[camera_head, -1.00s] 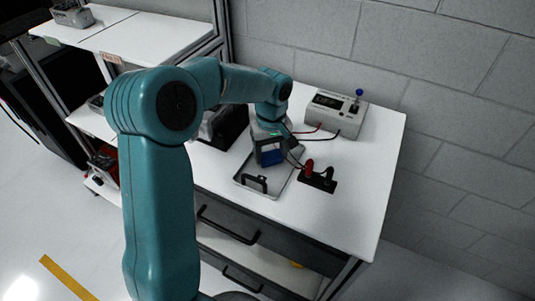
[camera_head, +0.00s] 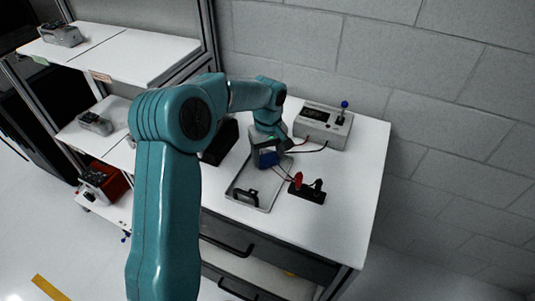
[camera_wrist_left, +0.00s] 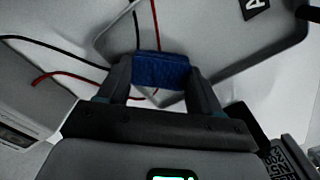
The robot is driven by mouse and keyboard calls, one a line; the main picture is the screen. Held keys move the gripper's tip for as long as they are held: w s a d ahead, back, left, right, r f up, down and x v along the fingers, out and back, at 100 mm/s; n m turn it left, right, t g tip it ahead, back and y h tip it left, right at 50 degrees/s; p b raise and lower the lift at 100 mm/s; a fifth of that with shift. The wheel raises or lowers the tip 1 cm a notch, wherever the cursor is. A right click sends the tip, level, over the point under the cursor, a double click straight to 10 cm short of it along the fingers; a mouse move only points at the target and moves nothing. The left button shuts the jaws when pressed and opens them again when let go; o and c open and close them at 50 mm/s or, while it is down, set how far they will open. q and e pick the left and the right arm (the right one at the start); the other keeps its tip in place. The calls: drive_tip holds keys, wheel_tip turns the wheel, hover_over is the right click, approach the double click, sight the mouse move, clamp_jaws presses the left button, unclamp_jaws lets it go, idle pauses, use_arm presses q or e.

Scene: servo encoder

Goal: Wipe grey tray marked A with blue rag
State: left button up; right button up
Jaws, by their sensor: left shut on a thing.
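In the left wrist view the tray (camera_wrist_left: 215,45) shows a black label with a letter A at the upper right. My left gripper (camera_head: 265,160) is over the tray's far part. In the left wrist view my left gripper (camera_wrist_left: 160,75) is shut on the blue rag (camera_wrist_left: 160,68), which sits between the fingers. The rag (camera_head: 268,159) shows as a small blue patch in the head view. I cannot tell whether it touches the tray. My right gripper is not in view.
A grey meter box (camera_head: 323,126) with a blue-topped knob stands at the back of the worktop. Red and black leads run from it to a black terminal block (camera_head: 308,192) right of the tray. A black bin (camera_head: 221,142) stands left. The worktop's right side is clear.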

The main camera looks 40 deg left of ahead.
sight(257, 183)
use_arm(q)
drive_tip(key=shift+s+d+f+b, duration=0.1)
drive_tip(key=shift+s+d+b, duration=0.2)
drive_tip(key=shift+s+b, duration=0.5)
drive_tip(key=shift+s+d+b, duration=0.35)
drive_tip(key=shift+s, duration=0.8)
drive_tip(key=shift+s+d+f+b, duration=0.1)
drive_tip(key=shift+s+d+b, duration=0.2)
drive_tip(key=shift+s+b, duration=0.5)
drive_tip(key=shift+s+d+r, duration=0.1)
drive_tip(key=shift+s+d, duration=0.05)
drive_tip(key=shift+s, duration=0.3)
drive_tip(key=shift+s+d+r, duration=0.1)
drive_tip(key=shift+s, duration=0.35)
drive_tip(key=shift+r, duration=0.1)
wheel_tip(257, 183, up, 6)
drive_tip(key=p, duration=0.4)
drive_tip(key=shift+p, duration=0.35)
wheel_tip(257, 183, up, 3)
drive_tip(key=shift+f+p, duration=0.1)
drive_tip(key=shift+p, duration=1.05)
